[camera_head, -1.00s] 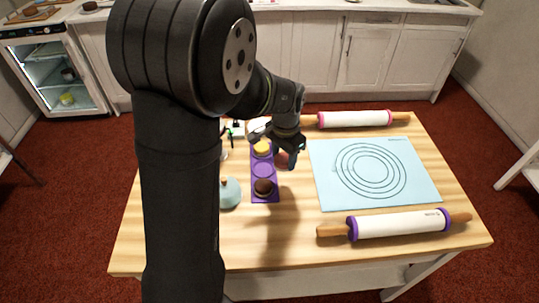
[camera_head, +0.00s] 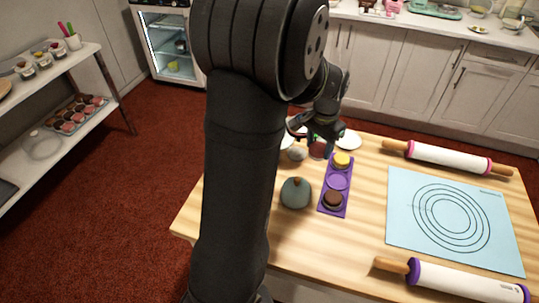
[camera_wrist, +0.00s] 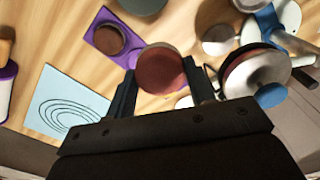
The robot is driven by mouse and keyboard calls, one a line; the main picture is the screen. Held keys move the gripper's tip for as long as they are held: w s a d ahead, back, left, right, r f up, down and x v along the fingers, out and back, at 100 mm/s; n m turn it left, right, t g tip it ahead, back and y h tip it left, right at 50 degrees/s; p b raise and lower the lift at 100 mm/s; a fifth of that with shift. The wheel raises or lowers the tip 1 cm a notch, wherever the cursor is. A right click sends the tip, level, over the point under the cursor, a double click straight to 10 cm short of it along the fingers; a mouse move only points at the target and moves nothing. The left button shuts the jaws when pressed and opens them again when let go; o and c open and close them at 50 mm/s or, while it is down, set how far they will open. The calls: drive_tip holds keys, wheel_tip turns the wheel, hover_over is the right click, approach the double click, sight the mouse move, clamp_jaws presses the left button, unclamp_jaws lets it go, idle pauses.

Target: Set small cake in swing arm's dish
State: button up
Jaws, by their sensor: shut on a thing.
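My gripper (camera_head: 318,138) is shut on a small reddish-brown round cake (camera_wrist: 160,70), held between the two fingers in the wrist view. In the head view the held cake (camera_head: 318,149) is just beyond and left of the purple tray (camera_head: 323,209). In the wrist view a turntable stand (camera_wrist: 258,73) with a white round top, a dark red layer and blue parts is to the right of the cake, apart from it. A round silver dish (camera_wrist: 218,40) is up and right of the cake. I cannot tell which dish is the swing arm's.
The purple tray holds a yellow cake (camera_head: 342,159) and a brown cake (camera_head: 333,199); its middle spot is empty. A teal domed thing (camera_head: 296,194) stands left of it. A blue mat (camera_head: 405,232) and two rolling pins (camera_head: 450,157) (camera_head: 465,282) lie to the right.

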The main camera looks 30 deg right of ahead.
drive_tip(key=shift+n, duration=0.7)
drive_tip(key=w+a+f, duration=0.2)
drive_tip(key=w, duration=0.3)
drive_tip(key=w+a+f, duration=0.2)
drive_tip(key=w+a, duration=0.1)
drive_tip(key=w, duration=0.2)
drive_tip(key=w+a+f, duration=0.2)
drive_tip(key=w+a, duration=0.1)
drive_tip(key=w, duration=0.2)
drive_tip(key=shift+a+f, duration=0.2)
drive_tip(key=shift+f, duration=2.1)
drive_tip(key=o, duration=0.9)
drive_tip(key=shift+f, duration=0.15)
drive_tip(key=shift+o, duration=0.2)
wheel_tip(320, 180, up, 12)
